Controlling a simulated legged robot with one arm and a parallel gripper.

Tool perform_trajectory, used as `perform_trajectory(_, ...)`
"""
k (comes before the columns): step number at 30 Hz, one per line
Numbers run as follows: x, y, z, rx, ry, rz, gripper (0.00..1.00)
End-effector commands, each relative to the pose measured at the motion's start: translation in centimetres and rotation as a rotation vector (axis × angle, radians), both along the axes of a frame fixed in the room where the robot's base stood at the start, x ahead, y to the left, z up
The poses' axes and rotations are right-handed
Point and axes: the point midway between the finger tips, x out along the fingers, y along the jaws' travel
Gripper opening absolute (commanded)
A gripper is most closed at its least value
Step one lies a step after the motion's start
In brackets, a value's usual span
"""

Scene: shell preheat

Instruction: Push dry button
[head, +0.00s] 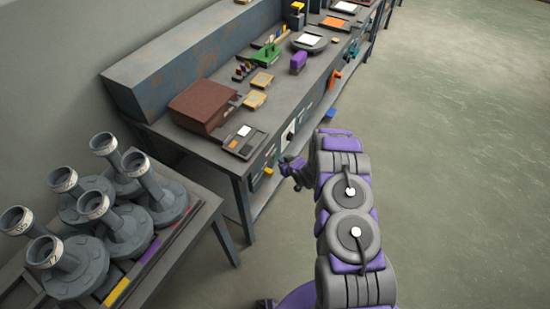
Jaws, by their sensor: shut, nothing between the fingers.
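My arm reaches forward from the bottom of the head view, and my gripper (287,161) is at its far end, near the front edge of the long grey workbench (225,153). The gripper is small and partly dark here; it is shut with nothing in it. A small yellow-orange part (268,171) shows on the bench front, just left of the gripper. A flat dark panel (243,141) with a white and a grey square lies on the near end of the bench top. I cannot read any label, so I cannot tell which part is the dry button.
A brown box (203,106) and yellow pads (254,99) stand on the bench. A green tool holder (265,55) and a purple block (298,62) are farther back. A lower table (205,203) at left bears several grey flanged pipes (124,232). The floor at right is clear.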

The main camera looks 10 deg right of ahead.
Motion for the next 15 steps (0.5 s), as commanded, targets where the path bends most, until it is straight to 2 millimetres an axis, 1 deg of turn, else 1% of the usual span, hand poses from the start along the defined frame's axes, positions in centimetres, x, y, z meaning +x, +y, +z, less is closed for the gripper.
perform_trajectory(7, 0.04, 0.03, 0.03, 0.0, 0.0, 0.0, 0.0)
perform_trajectory(15, 0.4, 0.58, 0.17, 0.001, 0.0, -0.001, 0.0)
